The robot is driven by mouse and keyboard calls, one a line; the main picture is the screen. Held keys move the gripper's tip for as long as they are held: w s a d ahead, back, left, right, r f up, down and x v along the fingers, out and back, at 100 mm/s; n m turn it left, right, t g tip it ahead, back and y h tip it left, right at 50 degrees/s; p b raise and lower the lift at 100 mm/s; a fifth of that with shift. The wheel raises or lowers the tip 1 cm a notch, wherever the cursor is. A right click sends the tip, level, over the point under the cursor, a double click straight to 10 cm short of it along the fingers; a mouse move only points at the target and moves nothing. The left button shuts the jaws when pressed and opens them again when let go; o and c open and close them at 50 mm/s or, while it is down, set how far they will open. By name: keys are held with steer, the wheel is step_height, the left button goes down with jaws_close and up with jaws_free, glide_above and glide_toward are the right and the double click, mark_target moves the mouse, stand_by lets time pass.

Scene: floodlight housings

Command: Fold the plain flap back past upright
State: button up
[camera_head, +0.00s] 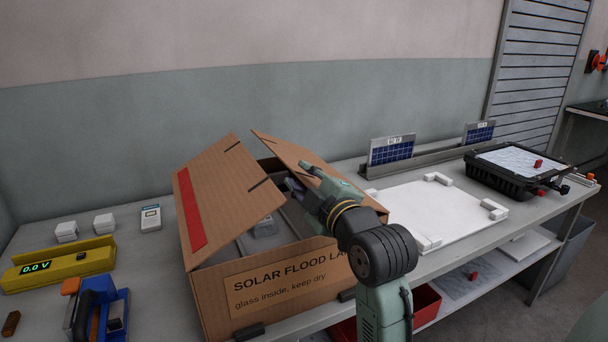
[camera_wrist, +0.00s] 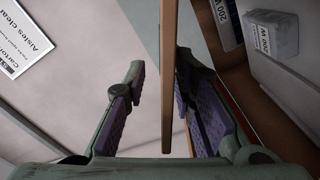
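An open cardboard carton (camera_head: 222,296) labelled "SOLAR FLOOD LA…" stands on the bench. Its plain flap (camera_head: 284,149) is on the right side, raised and tilted; my gripper covers part of it. The left flap (camera_head: 235,190) carries a red stripe and is also raised at a slant. My gripper (camera_head: 298,176) is at the plain flap's upper edge. In the wrist view the flap (camera_wrist: 168,75) shows edge-on between the two parted fingers (camera_wrist: 165,110). It lies close to the right finger, with a clear gap to the left finger. Contact with the right finger cannot be told.
Grey contents (camera_head: 262,226) lie inside the carton. A white board (camera_head: 455,212) with corner blocks, small solar panels (camera_head: 391,150) and a black case (camera_head: 500,180) are to the right. A yellow meter (camera_head: 60,264) and blue tool (camera_head: 110,310) are at left.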

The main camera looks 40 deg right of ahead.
steer(key=shift+c, duration=0.3)
jaws_close()
stand_by(0.6)
